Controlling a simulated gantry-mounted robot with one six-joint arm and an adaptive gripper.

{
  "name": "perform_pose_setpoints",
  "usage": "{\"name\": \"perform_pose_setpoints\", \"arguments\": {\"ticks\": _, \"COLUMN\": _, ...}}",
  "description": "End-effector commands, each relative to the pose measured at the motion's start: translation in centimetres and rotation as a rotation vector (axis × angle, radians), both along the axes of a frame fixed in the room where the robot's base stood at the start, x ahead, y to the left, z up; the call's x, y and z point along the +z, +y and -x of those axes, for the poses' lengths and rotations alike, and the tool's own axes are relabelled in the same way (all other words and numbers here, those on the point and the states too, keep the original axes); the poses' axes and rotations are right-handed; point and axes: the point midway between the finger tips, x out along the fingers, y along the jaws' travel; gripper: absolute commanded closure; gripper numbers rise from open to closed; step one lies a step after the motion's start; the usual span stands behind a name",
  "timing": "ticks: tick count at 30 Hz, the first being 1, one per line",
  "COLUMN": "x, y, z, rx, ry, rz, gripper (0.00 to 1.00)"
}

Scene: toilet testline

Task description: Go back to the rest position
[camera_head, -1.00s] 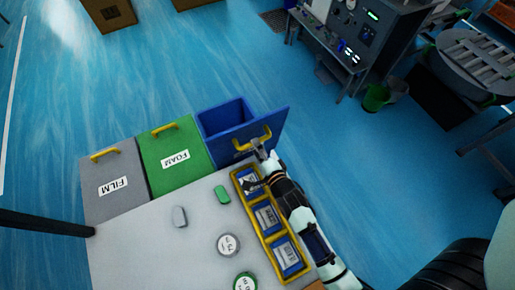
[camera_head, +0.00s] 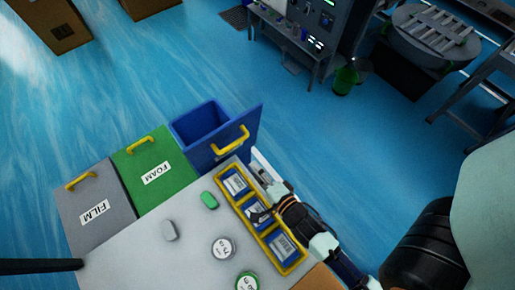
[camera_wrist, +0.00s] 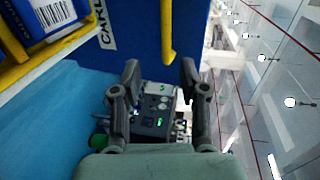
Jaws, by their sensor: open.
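My gripper (camera_wrist: 159,76) is open and empty in the wrist view, its two dark fingers apart. In the head view my gripper (camera_head: 263,176) is small and partly hard to make out, beside the yellow rack and below the blue bin's lid. The blue bin (camera_head: 184,136) stands open, with its lid (camera_head: 240,128) raised. The lid's yellow handle (camera_head: 231,140) is apart from my gripper. In the wrist view the handle (camera_wrist: 167,32) runs down behind the fingers, and part of a label (camera_wrist: 108,22) reads "CARD".
A yellow rack (camera_head: 247,222) with blue packs sits along the table's right edge. Shut green FOAM (camera_head: 165,155) and grey FILM bins (camera_head: 100,190) stand left.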

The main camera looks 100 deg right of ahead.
Motion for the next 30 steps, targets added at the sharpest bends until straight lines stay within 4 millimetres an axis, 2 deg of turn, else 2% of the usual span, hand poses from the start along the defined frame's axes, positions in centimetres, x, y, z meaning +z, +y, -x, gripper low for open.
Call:
{"name": "perform_pose_setpoints", "arguments": {"ticks": 14, "x": 0.0, "y": 0.0, "z": -0.1, "rx": 0.001, "ry": 0.001, "rz": 0.000, "gripper": 0.57}}
{"name": "perform_pose_setpoints", "arguments": {"ticks": 16, "x": 0.8, "y": -0.5, "z": -1.6, "rx": 0.040, "ry": 0.048, "rz": 0.026, "gripper": 0.57}}
{"name": "perform_pose_setpoints", "arguments": {"ticks": 17, "x": 1.3, "y": -0.8, "z": -2.7, "rx": 0.069, "ry": 0.083, "rz": 0.043, "gripper": 0.57}}
{"name": "perform_pose_setpoints", "arguments": {"ticks": 20, "x": 4.3, "y": -0.9, "z": -9.0, "rx": 0.236, "ry": 0.280, "rz": 0.146, "gripper": 0.57}}
{"name": "perform_pose_setpoints", "arguments": {"ticks": 21, "x": 5.8, "y": -0.1, "z": -12.2, "rx": 0.329, "ry": 0.373, "rz": 0.203, "gripper": 0.57}}
{"name": "perform_pose_setpoints", "arguments": {"ticks": 22, "x": 6.9, "y": 0.9, "z": -14.6, "rx": 0.402, "ry": 0.442, "rz": 0.250, "gripper": 0.57}}
{"name": "perform_pose_setpoints", "arguments": {"ticks": 24, "x": 9.5, "y": 4.1, "z": -19.5, "rx": 0.579, "ry": 0.593, "rz": 0.374, "gripper": 0.57}}
{"name": "perform_pose_setpoints", "arguments": {"ticks": 26, "x": 11.5, "y": 7.4, "z": -22.9, "rx": 0.725, "ry": 0.702, "rz": 0.490, "gripper": 0.57}}
{"name": "perform_pose_setpoints", "arguments": {"ticks": 27, "x": 12.8, "y": 9.9, "z": -24.6, "rx": 0.818, "ry": 0.763, "rz": 0.572, "gripper": 0.57}}
{"name": "perform_pose_setpoints", "arguments": {"ticks": 29, "x": 14.5, "y": 13.6, "z": -26.7, "rx": 0.948, "ry": 0.841, "rz": 0.699, "gripper": 0.57}}
{"name": "perform_pose_setpoints", "arguments": {"ticks": 30, "x": 15.6, "y": 16.1, "z": -27.7, "rx": 1.028, "ry": 0.883, "rz": 0.789, "gripper": 0.57}}
